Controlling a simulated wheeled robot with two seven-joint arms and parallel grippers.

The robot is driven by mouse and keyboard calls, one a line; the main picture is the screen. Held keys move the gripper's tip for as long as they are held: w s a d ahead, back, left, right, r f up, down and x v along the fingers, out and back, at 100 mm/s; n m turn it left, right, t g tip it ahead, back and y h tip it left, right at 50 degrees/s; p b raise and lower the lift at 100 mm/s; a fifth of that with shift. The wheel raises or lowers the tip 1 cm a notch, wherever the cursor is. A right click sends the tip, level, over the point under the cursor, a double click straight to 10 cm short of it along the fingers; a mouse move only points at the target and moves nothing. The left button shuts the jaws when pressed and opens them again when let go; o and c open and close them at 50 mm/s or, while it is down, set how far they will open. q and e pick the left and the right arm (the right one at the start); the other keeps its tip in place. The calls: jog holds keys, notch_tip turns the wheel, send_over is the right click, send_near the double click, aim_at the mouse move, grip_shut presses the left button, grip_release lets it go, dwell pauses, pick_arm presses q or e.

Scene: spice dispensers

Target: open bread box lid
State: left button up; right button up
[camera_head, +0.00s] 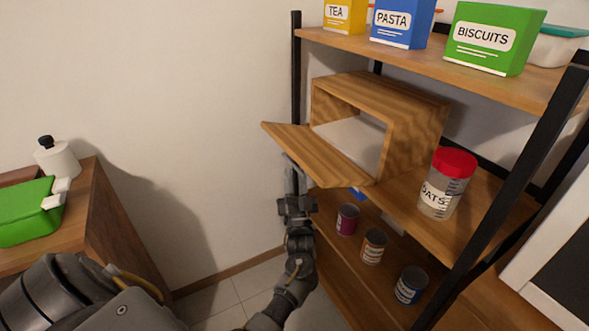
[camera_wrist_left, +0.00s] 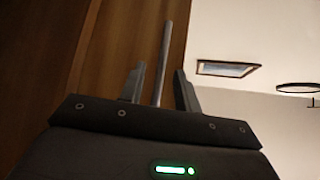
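The wooden bread box (camera_head: 415,95) stands on the middle shelf. Its lid (camera_head: 320,148) is hinged at the lower front edge and is swung down and outward, sloping slightly, so the pale interior shows. My left gripper (camera_head: 294,172) is just under the lid, at its left part, pointing up. In the left wrist view the lid's wooden face (camera_wrist_left: 130,40) fills the left side, and a thin metal bar handle (camera_wrist_left: 163,62) runs between the two fingers (camera_wrist_left: 159,88). The fingers are apart, with gaps beside the bar. My right gripper is not in view.
An oats jar with a red lid (camera_head: 446,185) stands right of the box. Several cans (camera_head: 373,246) are on the shelf below. Tea, pasta and biscuits boxes (camera_head: 490,38) are on the top shelf. A black post (camera_head: 296,75) rises left of the box.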

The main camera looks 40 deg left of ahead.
pick_arm(q)
jog(key=v, duration=0.7)
jog(key=shift+b, duration=0.35)
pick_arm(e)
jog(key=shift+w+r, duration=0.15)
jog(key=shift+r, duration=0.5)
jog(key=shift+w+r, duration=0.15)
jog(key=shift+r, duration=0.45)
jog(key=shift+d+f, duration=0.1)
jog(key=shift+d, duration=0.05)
